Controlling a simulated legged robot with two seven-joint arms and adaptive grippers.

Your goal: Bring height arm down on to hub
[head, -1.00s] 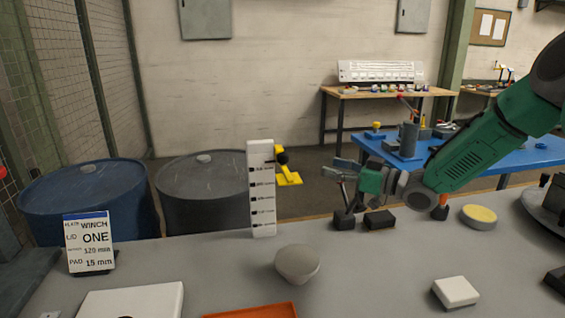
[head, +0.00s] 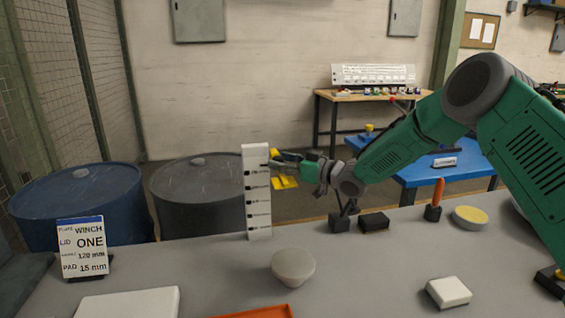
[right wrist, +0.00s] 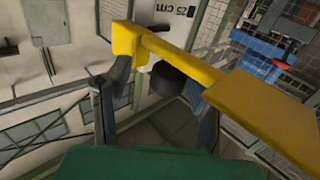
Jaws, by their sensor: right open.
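The height arm is a yellow bar (right wrist: 225,85) with a flat yellow end (head: 285,183), beside a white upright scale (head: 257,190). A dark round knob (right wrist: 172,84) shows under the bar in the right wrist view. My right gripper (head: 279,158) is beside the scale's upper part. In the right wrist view my right gripper (right wrist: 158,84) is open, with its fingers on either side of the knob; I cannot tell whether they touch it. A grey domed round piece (head: 293,266) stands on the bench; I cannot tell whether it is the hub. My left gripper is out of view.
A card reading WINCH (head: 83,246) stands at the left of the grey bench. A white block (head: 448,291), a yellow-topped disc (head: 470,216) and a dark block (head: 373,222) are at the right. An orange tray (head: 255,312) lies at the front.

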